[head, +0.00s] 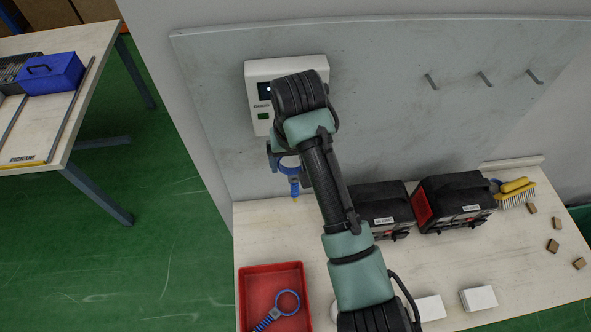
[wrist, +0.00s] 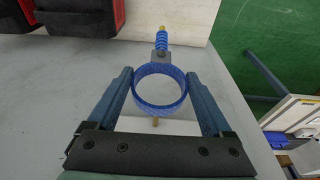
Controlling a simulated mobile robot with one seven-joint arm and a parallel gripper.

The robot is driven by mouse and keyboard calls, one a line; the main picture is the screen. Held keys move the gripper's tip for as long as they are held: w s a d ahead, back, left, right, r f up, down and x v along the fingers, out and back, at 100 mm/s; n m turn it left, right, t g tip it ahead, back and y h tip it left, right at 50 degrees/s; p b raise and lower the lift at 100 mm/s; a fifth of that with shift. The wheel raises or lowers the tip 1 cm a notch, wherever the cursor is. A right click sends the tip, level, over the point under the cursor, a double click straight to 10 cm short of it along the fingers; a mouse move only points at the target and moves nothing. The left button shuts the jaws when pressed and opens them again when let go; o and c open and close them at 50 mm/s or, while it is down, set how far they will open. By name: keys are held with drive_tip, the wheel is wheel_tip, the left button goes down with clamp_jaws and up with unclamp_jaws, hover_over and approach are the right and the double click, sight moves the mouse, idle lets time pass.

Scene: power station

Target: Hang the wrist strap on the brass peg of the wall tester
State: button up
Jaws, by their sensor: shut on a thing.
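The wrist strap, a blue ring with a short blue coiled cord and yellow tip, hangs below my gripper in the head view (head: 294,183). In the wrist view my gripper (wrist: 160,95) is shut on the strap's ring (wrist: 137,96), a finger on each side. The cord (wrist: 161,41) points away from the palm. The white wall tester (head: 259,72) is on the grey panel, partly hidden by my arm. The brass peg (wrist: 155,122) shows at the palm-side edge of the ring. I cannot tell whether the ring is around it.
A red tray (head: 242,300) on the bench holds another blue strap (head: 289,302). Two black-and-red boxes (head: 380,206) (head: 452,200) stand against the wall. A yellow brush (head: 516,190), small brown blocks and white boxes (head: 478,299) lie to the right. Empty hooks (head: 485,79) are on the panel.

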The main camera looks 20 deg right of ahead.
drive_tip(key=shift+w+d+f+b, duration=0.1)
drive_tip(key=shift+w+d+b, duration=0.1)
drive_tip(key=shift+w+b, duration=0.5)
drive_tip(key=shift+w+d+f+b, duration=0.1)
drive_tip(key=shift+w+d+b, duration=0.1)
drive_tip(key=shift+w+b, duration=0.5)
drive_tip(key=shift+w+d+f+p, duration=0.15)
drive_tip(key=shift+w+f+p, duration=0.25)
drive_tip(key=shift+w, duration=0.3)
